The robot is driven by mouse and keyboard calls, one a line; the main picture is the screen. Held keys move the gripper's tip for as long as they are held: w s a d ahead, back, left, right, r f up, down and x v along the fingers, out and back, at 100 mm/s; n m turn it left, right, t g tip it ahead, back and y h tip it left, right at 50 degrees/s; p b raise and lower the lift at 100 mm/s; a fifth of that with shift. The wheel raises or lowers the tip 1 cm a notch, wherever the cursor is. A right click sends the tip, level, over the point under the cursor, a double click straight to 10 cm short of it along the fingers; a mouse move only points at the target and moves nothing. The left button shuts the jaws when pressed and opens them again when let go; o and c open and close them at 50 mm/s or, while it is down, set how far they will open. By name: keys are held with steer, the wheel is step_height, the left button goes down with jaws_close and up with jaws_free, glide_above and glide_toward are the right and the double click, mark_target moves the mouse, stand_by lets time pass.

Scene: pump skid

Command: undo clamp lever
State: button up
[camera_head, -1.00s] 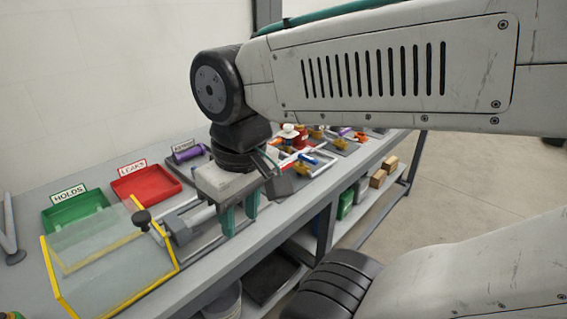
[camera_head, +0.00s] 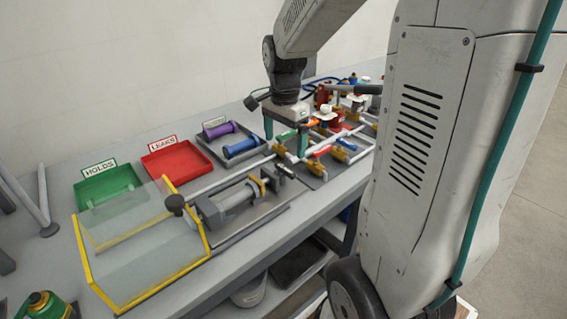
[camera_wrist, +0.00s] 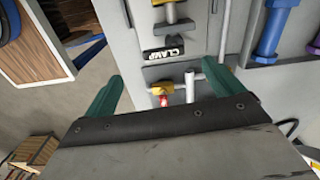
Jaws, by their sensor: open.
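A black label reading CLAMP (camera_wrist: 164,55) shows near the top middle of the wrist view. Beside it is a grey rod with a brass-coloured end (camera_wrist: 172,12), partly cut off by the frame edge. I cannot clearly make out the clamp lever. My gripper (camera_head: 286,150) points down over the near end of the pipework, its teal fingers apart and empty. In the wrist view the label lies between the gripper's fingers (camera_wrist: 162,72), seemingly below them.
A clear guard with yellow edges (camera_head: 79,252) stands at the front left. Green (camera_head: 78,205) and red (camera_head: 148,174) trays and a grey tray with purple and blue cylinders (camera_head: 203,146) line the back. Brass valves (camera_head: 314,166) and pipes crowd the right.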

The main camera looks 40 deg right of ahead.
mark_target(285, 168)
steer(key=shift+w+d+f+m, duration=0.25)
steer(key=shift+d+f+m, duration=0.05)
steer(key=shift+d+f, duration=0.1)
steer(key=shift+f, duration=0.4)
step_height(285, 168, down, 7)
steer(key=shift+r, duration=0.1)
steer(key=c, duration=1)
